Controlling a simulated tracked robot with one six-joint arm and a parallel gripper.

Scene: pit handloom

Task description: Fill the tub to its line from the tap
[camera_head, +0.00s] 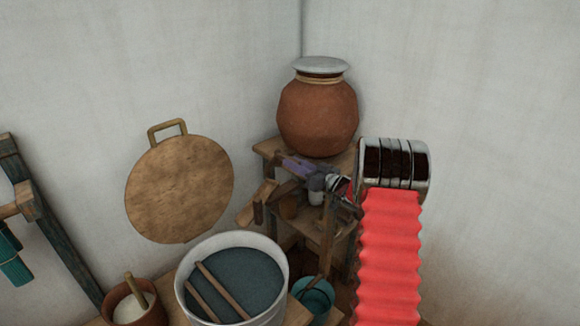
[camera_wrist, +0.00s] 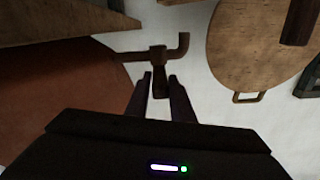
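A white-rimmed tub (camera_head: 182,293) stands at the lower middle of the head view, holding dark blue liquid below its rim. Two wooden sticks lie across it. I cannot make out a fill line. A brown tap (camera_wrist: 159,57) with a bent spout juts from the clay pot (camera_wrist: 50,90) in the wrist view; the pot (camera_head: 318,115) also shows lidded in the head view. My gripper (camera_wrist: 160,77) is open, with the tap's handle showing between its fingertips; contact is unclear. In the head view my gripper (camera_head: 287,161) is in front of the pot's base. No water stream is visible.
The pot stands on a wooden stand (camera_head: 268,150). A wooden trough-like piece (camera_head: 257,203) lies between stand and tub. A teal bucket (camera_head: 316,296) and a brown bowl (camera_head: 136,310) flank the tub. A round board (camera_head: 180,190) hangs on the wall.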

